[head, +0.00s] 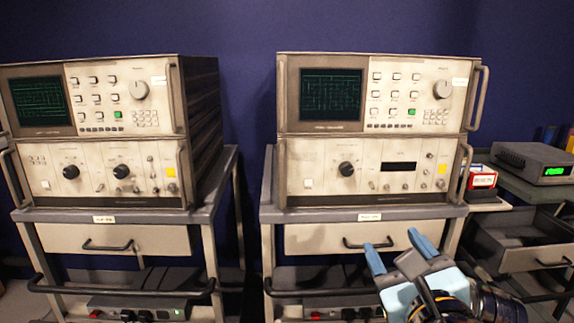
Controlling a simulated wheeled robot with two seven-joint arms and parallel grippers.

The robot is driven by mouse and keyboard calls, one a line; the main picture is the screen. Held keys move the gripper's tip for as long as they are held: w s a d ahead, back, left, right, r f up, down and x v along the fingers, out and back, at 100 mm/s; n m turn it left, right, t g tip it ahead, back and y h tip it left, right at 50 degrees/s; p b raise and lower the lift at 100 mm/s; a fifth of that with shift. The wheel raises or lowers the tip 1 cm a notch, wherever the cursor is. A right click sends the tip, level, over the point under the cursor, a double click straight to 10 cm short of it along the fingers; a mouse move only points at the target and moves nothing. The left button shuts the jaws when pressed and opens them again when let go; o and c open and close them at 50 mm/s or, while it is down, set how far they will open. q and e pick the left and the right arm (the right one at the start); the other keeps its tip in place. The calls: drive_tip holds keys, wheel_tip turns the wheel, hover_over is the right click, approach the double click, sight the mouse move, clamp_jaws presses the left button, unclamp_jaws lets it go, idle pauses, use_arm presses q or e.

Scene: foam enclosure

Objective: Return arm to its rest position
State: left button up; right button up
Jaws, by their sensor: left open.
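The wrist and part of the arm run to the bottom edge.
Two grey carts (365,213) (103,217) carry stacked instruments (313,155) (98,155), with a gap between the carts. At right, a dark drawer (530,258) stands open below a grey box with a green display (545,165). A red-and-white box (482,180) sits nearby.

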use_arm(q)
drive_tip(key=w+a+f+n+g, duration=0.2)
drive_tip(key=a+f+g, duration=0.15)
drive_tip(key=f, duration=0.75)
drive_tip(key=w+a+f+n+g+y, duration=0.1)
drive_tip(key=w+a+f+g, duration=0.2)
drive_tip(key=f, duration=0.7)
drive_tip(key=w+a+f+n+g, duration=0.1)
drive_tip(key=a+f+n+g, duration=0.2)
drive_tip(key=f, duration=0.8)
drive_tip(key=s+a+f+n+g+h, duration=0.2)
drive_tip(key=s+a+f+n, duration=0.2)
drive_tip(key=f+n, duration=0.5)
drive_tip(key=s+a+f+n+g+h, duration=0.2)
drive_tip(key=s+a+f+n+g, duration=0.1)
drive_tip(key=s+a+f+n, duration=0.2)
drive_tip(key=s+a+f+n+g+h, duration=0.1)
drive_tip(key=s+a+f+n+g, duration=0.2)
drive_tip(key=a+f+n, duration=0.4)
wheel_tip(320, 180, down, 6)
drive_tip(key=s+n, duration=0.1)
drive_tip(key=n, duration=0.5)
drive_tip(key=shift+s+a+n+h, duration=0.3)
drive_tip(key=shift+h, duration=0.1)
use_arm(e)
drive_tip(key=shift+s, duration=0.1)
drive_tip(key=shift+c, duration=0.3)
